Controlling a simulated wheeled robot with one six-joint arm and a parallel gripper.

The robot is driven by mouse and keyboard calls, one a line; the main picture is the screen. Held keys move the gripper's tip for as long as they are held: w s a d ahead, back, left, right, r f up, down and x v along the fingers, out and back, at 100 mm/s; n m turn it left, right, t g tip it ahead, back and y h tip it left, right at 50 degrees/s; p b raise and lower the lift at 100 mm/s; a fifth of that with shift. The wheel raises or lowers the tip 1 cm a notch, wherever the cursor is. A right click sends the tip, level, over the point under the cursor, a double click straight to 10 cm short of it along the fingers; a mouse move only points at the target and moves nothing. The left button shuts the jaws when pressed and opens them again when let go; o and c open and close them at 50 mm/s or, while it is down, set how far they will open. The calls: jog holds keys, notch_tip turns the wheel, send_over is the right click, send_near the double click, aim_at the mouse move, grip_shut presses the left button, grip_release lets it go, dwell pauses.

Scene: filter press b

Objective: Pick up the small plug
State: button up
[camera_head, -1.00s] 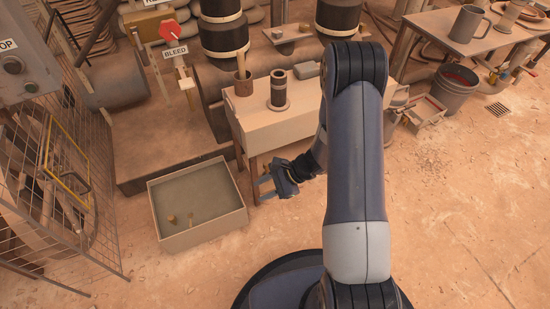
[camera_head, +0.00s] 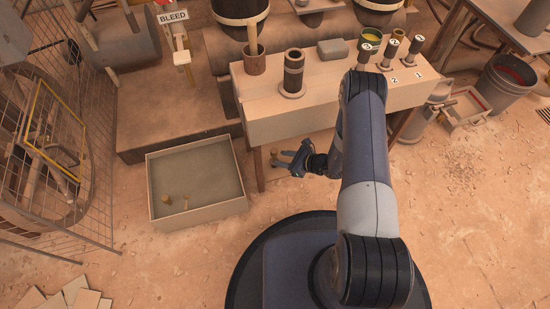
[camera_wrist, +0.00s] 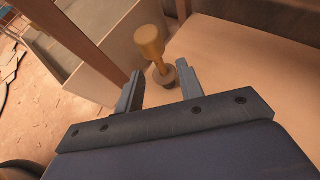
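A small brass plug (camera_wrist: 150,42) with a wide round head, a narrow stem and a dark foot stands upright in the wrist view, just beyond my fingertips. My gripper (camera_wrist: 160,75) is open, with one finger on each side of the line to the plug and nothing clamped. In the head view my gripper (camera_head: 288,157) hangs low by the front edge of the bench, and a small brownish bit (camera_head: 274,151) shows by its fingers. I cannot tell whether the fingers touch the plug.
A shallow box (camera_head: 197,215) on the floor holds two small brass pieces. The bench (camera_head: 275,120) carries a dark cylinder (camera_head: 293,72), a brown cup (camera_head: 254,61) and numbered handles. A bench leg (camera_head: 258,170) is close to my gripper.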

aim_at(271, 160)
jog(key=b+x, duration=0.3)
jog(key=x, duration=0.3)
jog(key=shift+a, duration=0.35)
grip_shut()
